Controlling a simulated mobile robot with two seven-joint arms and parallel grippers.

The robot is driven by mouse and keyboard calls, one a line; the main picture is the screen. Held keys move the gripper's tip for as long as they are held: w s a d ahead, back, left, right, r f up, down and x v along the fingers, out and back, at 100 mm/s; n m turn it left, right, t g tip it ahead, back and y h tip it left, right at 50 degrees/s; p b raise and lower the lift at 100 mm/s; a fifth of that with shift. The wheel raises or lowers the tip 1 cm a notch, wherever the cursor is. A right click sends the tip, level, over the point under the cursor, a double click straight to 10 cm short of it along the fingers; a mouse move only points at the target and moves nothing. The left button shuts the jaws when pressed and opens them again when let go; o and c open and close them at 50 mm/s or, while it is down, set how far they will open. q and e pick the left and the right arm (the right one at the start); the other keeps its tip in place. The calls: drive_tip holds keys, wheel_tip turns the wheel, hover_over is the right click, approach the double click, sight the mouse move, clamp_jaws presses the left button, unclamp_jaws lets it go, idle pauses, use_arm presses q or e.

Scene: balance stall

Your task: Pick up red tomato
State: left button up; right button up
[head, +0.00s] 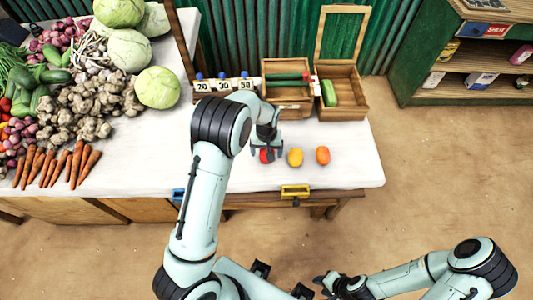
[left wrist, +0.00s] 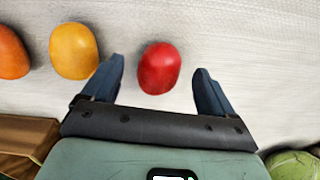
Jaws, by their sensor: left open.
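The red tomato (head: 265,156) lies on the white table (head: 350,170), partly hidden under my left gripper (head: 267,148) in the head view. In the left wrist view the tomato (left wrist: 158,68) sits between the two open fingertips of my left gripper (left wrist: 159,80), with a gap on each side. Nothing is held there. A yellow fruit (head: 295,157) and an orange fruit (head: 322,155) lie in a row beside the tomato. My right gripper (head: 325,284) is low in the head view, away from the table; its finger opening is unclear.
Two wooden boxes (head: 343,113) stand at the back; the right one holds a green vegetable (head: 329,93). Number blocks (head: 227,85) stand left of them. Vegetables, including a cabbage (head: 157,88) and carrots (head: 82,167), crowd the left. A yellow-framed tag (head: 295,191) is at the front edge.

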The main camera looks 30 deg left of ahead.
use_arm(q)
drive_tip(key=shift+w+a+f, duration=0.1)
drive_tip(key=shift+f, duration=1.4)
drive_tip(key=c, duration=1.2)
drive_tip(key=shift+o, duration=0.2)
drive_tip(key=shift+r, duration=0.15)
